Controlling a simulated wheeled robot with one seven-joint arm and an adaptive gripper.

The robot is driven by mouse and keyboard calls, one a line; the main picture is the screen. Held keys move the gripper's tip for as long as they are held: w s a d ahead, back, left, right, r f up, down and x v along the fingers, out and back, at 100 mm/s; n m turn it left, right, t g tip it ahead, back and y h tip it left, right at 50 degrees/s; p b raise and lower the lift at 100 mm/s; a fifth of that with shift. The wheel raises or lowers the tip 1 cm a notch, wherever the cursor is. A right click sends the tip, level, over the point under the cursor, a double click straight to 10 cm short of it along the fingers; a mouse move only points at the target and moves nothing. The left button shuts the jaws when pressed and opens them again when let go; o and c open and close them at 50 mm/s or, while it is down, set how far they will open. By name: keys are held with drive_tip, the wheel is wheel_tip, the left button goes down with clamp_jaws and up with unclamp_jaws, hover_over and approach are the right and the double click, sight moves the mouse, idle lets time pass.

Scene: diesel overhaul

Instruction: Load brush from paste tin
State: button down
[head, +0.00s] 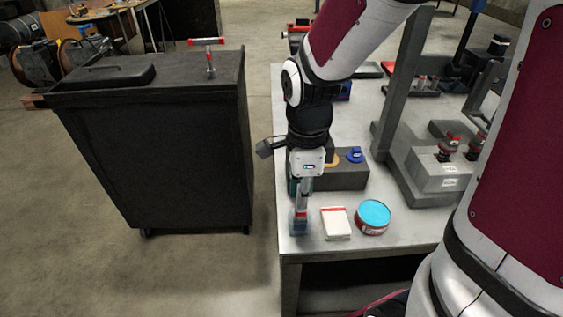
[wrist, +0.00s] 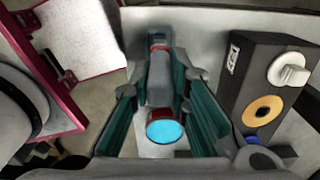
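The brush (head: 300,213), with a grey handle, a red band and a bluish lower end, is upright below my gripper (head: 302,191) near the bench's front left corner. In the wrist view my gripper (wrist: 160,75) has its teal-padded fingers close against both sides of the brush's grey handle (wrist: 160,82), and appears shut on it. Whether the brush's lower end touches the bench is unclear. The round red paste tin (head: 373,216), with a bright cyan top, stands to the right. It also shows in the wrist view (wrist: 166,131), partly covered by the gripper and brush.
A white box with a red stripe (head: 337,224) lies between brush and tin. A dark grey block (head: 340,179) with an orange ring and blue cap is behind. The bench (head: 292,248) ends just left of the brush. A black cart (head: 165,150) stands left across a floor gap.

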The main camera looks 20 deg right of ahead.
drive_tip(key=shift+r+p, duration=2.5)
drive_tip(key=shift+r, duration=0.75)
drive_tip(key=s+d+r+g+h+p, duration=0.1)
drive_tip(key=s+d+r+h+p, duration=0.1)
drive_tip(key=d, duration=0.4)
drive_tip(key=s+d+r+h+p, duration=0.1)
drive_tip(key=d+h+p, duration=0.15)
drive_tip(key=d, duration=0.45)
drive_tip(key=shift+y, duration=0.35)
drive_tip(key=shift+s+d+f+b, duration=0.1)
drive_tip(key=shift+f+b, duration=1.4)
drive_tip(key=shift+f, duration=1.3)
drive_tip(key=shift+f+b, duration=0.3)
drive_tip(key=shift+f, duration=0.3)
